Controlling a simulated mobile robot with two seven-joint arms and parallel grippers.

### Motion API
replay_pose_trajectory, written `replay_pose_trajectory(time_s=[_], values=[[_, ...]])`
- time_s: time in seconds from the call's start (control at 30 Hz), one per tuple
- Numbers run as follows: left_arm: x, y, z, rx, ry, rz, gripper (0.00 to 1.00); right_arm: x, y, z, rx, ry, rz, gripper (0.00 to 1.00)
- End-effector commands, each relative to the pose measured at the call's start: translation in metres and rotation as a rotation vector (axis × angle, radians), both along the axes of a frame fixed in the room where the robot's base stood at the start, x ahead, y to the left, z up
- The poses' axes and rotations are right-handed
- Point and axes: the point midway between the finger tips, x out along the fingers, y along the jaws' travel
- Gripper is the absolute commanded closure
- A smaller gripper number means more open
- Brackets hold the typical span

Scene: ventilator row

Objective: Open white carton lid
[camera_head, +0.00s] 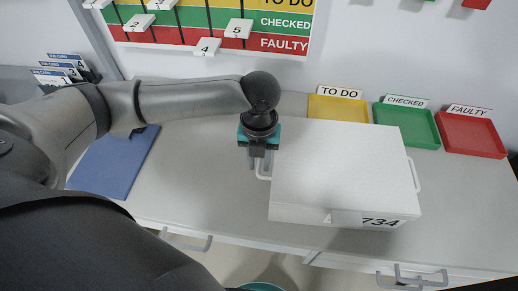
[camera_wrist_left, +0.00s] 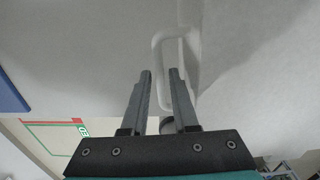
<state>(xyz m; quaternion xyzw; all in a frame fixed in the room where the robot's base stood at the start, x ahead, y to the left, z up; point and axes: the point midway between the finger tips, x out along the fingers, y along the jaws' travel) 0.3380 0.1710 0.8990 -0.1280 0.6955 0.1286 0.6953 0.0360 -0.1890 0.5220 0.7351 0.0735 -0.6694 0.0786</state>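The white carton (camera_head: 340,165) stands on the grey counter with its lid down and "734" printed on its front. It has a white loop handle on each short side. My left gripper (camera_head: 257,160) points down at the left handle (camera_head: 263,170). In the left wrist view my left gripper (camera_wrist_left: 160,73) has its two fingers apart. The white handle (camera_wrist_left: 158,48) shows at the fingertips, and part of it seems to lie between them; the right finger hides some of it. I cannot tell whether they touch. My right gripper is not in view.
Yellow (camera_head: 338,109), green (camera_head: 407,126) and red (camera_head: 470,134) trays stand behind and right of the carton. A blue mat (camera_head: 113,162) lies at left under my arm. A board (camera_head: 215,25) hangs on the wall. Drawer handles line the counter's front.

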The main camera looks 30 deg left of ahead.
Motion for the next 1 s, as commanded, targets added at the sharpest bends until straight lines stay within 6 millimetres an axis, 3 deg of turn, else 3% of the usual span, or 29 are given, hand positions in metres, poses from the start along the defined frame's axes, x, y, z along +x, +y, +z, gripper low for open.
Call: replay_pose_trajectory(time_s=[0.2,0.6,0.83,1.0], values=[[0.0,0.0,-0.027,0.0,0.0,0.0,0.72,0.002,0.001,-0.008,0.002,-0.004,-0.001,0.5],[0.0,0.0,-0.032,0.0,-0.001,-0.001,0.72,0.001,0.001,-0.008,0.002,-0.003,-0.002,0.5],[0.0,0.0,-0.032,0.0,-0.001,0.0,0.98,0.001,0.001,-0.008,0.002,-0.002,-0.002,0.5],[0.0,0.0,-0.032,0.0,-0.001,0.0,1.0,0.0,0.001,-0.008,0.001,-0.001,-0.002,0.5]])
